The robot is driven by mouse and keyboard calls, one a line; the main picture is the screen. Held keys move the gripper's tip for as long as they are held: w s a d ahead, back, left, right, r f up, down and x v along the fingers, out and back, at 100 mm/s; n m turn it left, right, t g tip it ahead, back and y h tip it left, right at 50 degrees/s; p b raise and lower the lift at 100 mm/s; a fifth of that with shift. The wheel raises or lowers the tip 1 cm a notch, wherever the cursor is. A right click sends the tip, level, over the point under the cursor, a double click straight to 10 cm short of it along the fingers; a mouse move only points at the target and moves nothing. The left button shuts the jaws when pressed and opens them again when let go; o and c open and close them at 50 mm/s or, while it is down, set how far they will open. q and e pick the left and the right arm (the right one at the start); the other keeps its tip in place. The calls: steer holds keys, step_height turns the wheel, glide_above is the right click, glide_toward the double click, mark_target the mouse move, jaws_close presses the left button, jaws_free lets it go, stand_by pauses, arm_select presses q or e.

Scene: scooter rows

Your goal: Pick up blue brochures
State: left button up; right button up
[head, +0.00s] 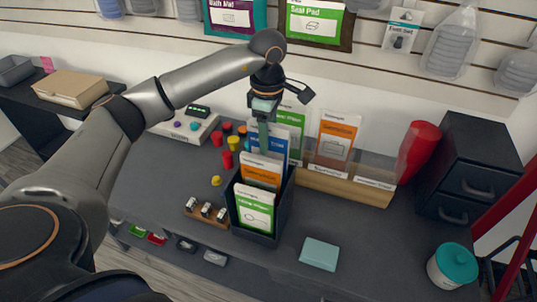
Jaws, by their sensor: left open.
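The blue brochures (279,145) stand upright at the back of a dark box (257,237) on the grey counter, behind orange brochures (261,172) and green brochures (255,209). My left gripper (264,146) points down in front of the blue brochures, at the back of the box. It is open, with its fingers seen nearly edge-on and overlapping the blue brochures in the picture. I cannot tell whether it touches them. My right gripper is not in view.
A wooden holder (345,190) behind the box bears an orange brochure (336,137). Small red and yellow pieces and a wooden rack (206,212) stand left of the box. A teal pad (320,254) lies to the right. Black drawers (474,170) and a teal-lidded jar (453,266) stand far right.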

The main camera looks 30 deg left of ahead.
arm_select(q)
steer(key=shift+f, duration=1.75)
jaws_close()
